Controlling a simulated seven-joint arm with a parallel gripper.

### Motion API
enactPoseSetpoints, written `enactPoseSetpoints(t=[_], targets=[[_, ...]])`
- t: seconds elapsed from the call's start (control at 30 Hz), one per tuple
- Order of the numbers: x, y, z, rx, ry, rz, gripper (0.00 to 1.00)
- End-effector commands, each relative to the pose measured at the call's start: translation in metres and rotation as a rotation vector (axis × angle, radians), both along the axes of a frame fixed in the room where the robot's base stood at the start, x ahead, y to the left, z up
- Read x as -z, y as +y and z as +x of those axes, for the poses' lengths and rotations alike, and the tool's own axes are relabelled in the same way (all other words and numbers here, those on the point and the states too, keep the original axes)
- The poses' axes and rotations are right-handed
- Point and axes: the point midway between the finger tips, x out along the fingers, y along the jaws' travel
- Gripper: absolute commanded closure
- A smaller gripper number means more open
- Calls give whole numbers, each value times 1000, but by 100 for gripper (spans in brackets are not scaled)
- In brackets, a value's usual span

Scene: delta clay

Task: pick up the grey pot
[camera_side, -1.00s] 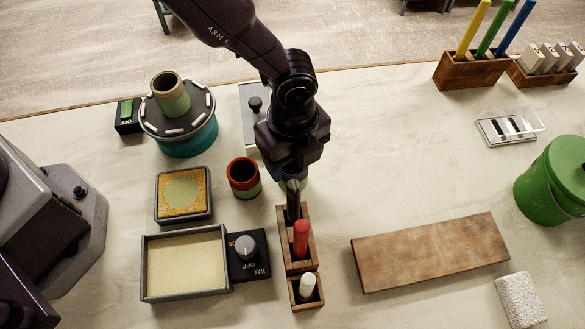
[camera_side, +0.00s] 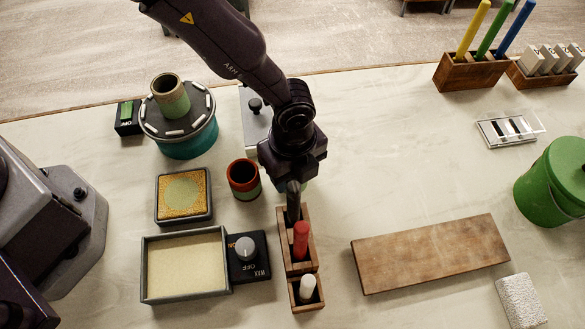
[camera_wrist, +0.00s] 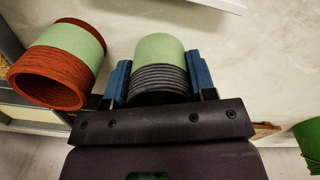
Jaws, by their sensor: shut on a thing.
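The grey pot (camera_wrist: 160,80) sits between my gripper's two blue fingers in the wrist view. It has a dark grey, ridged top part and a pale green lower band. My gripper (camera_wrist: 160,88) is shut on it, one finger on each side. In the side view my gripper (camera_side: 304,184) is mostly hidden under my wrist, and the grey pot is hidden there too. I cannot tell whether the pot touches the table.
A red pot with a green band (camera_side: 243,177) stands close left; it also shows in the wrist view (camera_wrist: 62,58). A wooden tool holder (camera_side: 286,228) is just in front. A wooden board (camera_side: 430,253) lies right. A pot (camera_side: 170,95) stands on the turntable (camera_side: 188,132).

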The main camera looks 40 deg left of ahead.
Motion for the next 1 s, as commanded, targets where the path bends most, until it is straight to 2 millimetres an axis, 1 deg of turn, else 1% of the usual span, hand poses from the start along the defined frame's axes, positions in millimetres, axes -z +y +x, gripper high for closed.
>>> enactPoseSetpoints(t=[0.17,0.27,0.33,0.57,0.7,0.9,1.0], targets=[[-9,0,1,-1,-1,-1,74],[-21,-1,1,-1,-3,-3,74],[-34,-1,1,0,-3,-3,74],[-69,20,-23,-1,-1,-2,74],[-94,34,-39,0,-3,-1,74],[-112,63,-73,0,-1,1,74],[-119,74,-86,0,-3,-1,74]])
